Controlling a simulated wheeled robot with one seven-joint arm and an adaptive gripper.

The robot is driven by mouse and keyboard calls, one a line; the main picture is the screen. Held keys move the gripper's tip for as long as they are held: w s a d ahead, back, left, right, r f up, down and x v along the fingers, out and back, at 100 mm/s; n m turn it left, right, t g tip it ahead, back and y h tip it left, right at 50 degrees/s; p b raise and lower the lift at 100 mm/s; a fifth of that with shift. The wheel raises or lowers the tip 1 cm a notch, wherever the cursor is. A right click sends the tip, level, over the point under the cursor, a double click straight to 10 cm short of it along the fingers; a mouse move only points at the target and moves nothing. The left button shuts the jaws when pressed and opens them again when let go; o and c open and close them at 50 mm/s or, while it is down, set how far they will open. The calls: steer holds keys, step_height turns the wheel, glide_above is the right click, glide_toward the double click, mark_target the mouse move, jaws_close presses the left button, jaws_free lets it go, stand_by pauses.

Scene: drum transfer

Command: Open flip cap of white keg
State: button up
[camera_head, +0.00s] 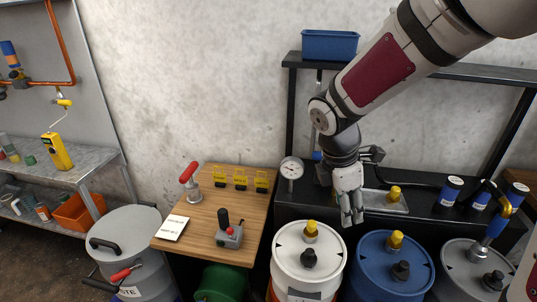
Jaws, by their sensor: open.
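The white keg (287,253) stands at the lower middle, with a label low on its front. Its top carries a yellow cap (311,229) toward the back and a black cap (308,258) nearer the front. I cannot tell which is the flip cap or whether either is open. My gripper (352,219) points down, open and empty, to the right of the white keg's yellow cap and apart from it. It appears above the gap between the white keg and the blue drum (370,274).
The blue drum and a grey drum (461,276) stand right of the keg. Behind is a black bench (425,207) with a gauge (291,170) and a metal tray (376,205). A wooden table (255,215) is on the left. A shelf holds a blue bin (330,45).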

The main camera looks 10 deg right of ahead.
mark_target(310, 250)
steer(key=w+a+f+n+y, duration=0.3)
steer(key=w+f+n, duration=0.6)
steer(key=f, duration=0.4)
steer(key=shift+n+g, duration=0.3)
steer(key=shift+n, duration=0.4)
steer(key=f, duration=0.9)
steer(key=s+f, duration=0.1)
steer(key=f, duration=0.3)
steer(key=shift+a+f, duration=0.1)
steer(key=shift+f, duration=0.1)
jaws_close()
